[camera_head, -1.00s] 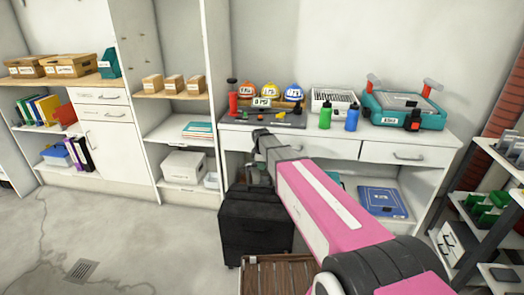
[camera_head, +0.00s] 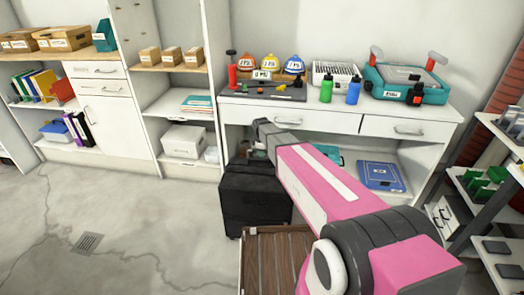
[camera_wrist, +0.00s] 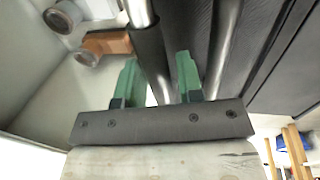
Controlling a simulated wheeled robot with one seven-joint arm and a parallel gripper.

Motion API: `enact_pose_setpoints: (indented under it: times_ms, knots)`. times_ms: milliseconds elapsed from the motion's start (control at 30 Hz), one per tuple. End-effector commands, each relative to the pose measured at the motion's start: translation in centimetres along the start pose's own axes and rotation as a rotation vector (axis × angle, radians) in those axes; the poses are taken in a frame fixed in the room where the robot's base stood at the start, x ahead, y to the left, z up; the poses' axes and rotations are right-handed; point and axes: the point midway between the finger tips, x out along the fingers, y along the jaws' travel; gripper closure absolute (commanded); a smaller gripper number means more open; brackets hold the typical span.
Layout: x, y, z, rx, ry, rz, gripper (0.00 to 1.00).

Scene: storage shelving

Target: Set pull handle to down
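The pull handle shows in the wrist view as two parallel shiny metal rods (camera_wrist: 222,45) beside a dark case face. The left rod carries a black sleeve (camera_wrist: 150,58) and runs down toward the gap between my fingers. My gripper (camera_wrist: 157,60) has two green fingers standing apart, so it is open. I cannot tell whether either finger touches the rod. In the head view the black case (camera_head: 252,200) stands on the floor in front of the bench. My wrist reaches over its top, and the fingers and handle are not clear there.
A wooden slatted crate (camera_head: 270,260) sits on the floor in front of the case. The white workbench (camera_head: 300,118) stands behind, with tools and bottles on top. A dark rack (camera_head: 470,215) is at the right. The floor at left is clear.

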Motion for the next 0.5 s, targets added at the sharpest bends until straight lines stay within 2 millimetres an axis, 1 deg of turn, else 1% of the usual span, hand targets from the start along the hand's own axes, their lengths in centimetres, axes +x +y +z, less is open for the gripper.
enact_pose_setpoints:
  times_ms: [333, 433, 500]
  knots:
    - [-0.2, 0.1, 0.0, 0.000, 0.001, 0.004, 0.49]
    - [-0.8, 0.1, 0.0, 0.000, 0.001, 0.005, 0.49]
    - [-1.6, 0.1, 0.0, 0.000, 0.001, 0.005, 0.49]
